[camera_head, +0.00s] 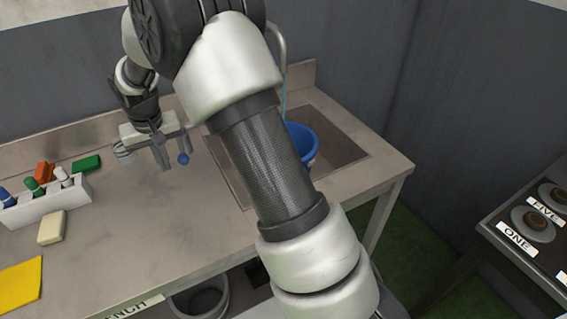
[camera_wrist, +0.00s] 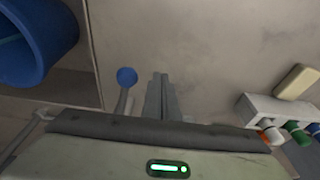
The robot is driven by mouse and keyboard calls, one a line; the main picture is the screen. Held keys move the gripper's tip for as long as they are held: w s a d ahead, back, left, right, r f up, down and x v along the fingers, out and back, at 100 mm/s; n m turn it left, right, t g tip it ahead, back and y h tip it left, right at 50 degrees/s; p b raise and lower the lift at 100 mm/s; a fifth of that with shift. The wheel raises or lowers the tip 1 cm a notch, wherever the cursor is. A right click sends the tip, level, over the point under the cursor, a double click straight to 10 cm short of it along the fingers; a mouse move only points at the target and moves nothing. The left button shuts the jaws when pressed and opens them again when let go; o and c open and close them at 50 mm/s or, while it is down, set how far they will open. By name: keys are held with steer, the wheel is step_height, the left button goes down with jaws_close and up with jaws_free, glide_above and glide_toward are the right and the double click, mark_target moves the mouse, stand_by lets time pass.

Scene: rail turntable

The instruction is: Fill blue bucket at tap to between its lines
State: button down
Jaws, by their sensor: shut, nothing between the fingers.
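The blue bucket (camera_head: 304,143) stands in the sink, partly hidden behind my arm; part of it shows at the upper left of the wrist view (camera_wrist: 52,48). A thin light-blue stream (camera_head: 284,98) runs down from the curved tap (camera_head: 280,42) into the bucket. The bucket's lines and water level are not visible. A lever with a blue ball knob (camera_head: 183,158) is close beside my gripper; its knob (camera_wrist: 127,76) is just left of my fingers in the wrist view. My gripper (camera_head: 164,166) is shut and empty over the bench, left of the sink.
A white rack (camera_head: 45,205) with colored bottles stands at the left of the bench (camera_head: 140,235). A green block (camera_head: 86,163), a cream block (camera_head: 52,228) and a yellow cloth (camera_head: 20,286) lie near it. A panel with labelled knobs (camera_head: 533,224) is at right.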

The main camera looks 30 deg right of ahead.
mark_target(180, 156)
steer(key=shift+d, duration=2.2)
step_height(180, 156, up, 7)
steer(key=a+p, duration=0.1)
steer(key=p, duration=0.3)
steer(key=shift+p, duration=0.4)
steer(key=shift+r, duration=0.1)
steer(key=s+d+r+t+p, duration=0.1)
steer(key=s+d+r, duration=0.2)
steer(key=s+r, duration=0.5)
steer(key=s+d+r+t+p, duration=0.1)
steer(key=s+d+r+p, duration=0.15)
steer(key=s+r, duration=0.45)
steer(key=s+d+r+p, duration=0.1)
steer(key=s+r, duration=0.2)
steer(key=s, duration=0.5)
steer(key=s+d+r+t+p, duration=0.1)
steer(key=s+d+r, duration=0.1)
steer(key=s, duration=0.7)
steer(key=shift+d+r, duration=0.25)
steer(key=shift+r, duration=0.6)
